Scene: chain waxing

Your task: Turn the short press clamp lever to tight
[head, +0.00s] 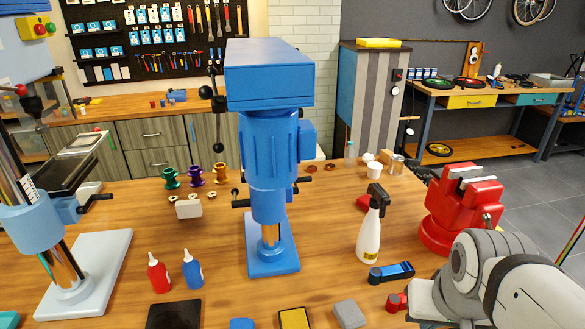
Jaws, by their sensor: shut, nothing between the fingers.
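A blue press (270,150) stands upright on a blue base plate (273,262) in the middle of the wooden bench. A black-knobbed lever (217,103) is on the left of its head. Short dark handles show lower down, one on its left (240,203) and one on its right (292,193). A second press with a pale blue collar (32,222) on a steel column stands at the left edge, partly cut off. I cannot tell which handle is the short press clamp lever, or whether it is tight. My arm shows at the lower right; its gripper is not in view.
A white spray bottle (370,235) and a red vise (462,208) stand right of the blue press. Red (158,275) and blue (193,270) bottles stand left of its base.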

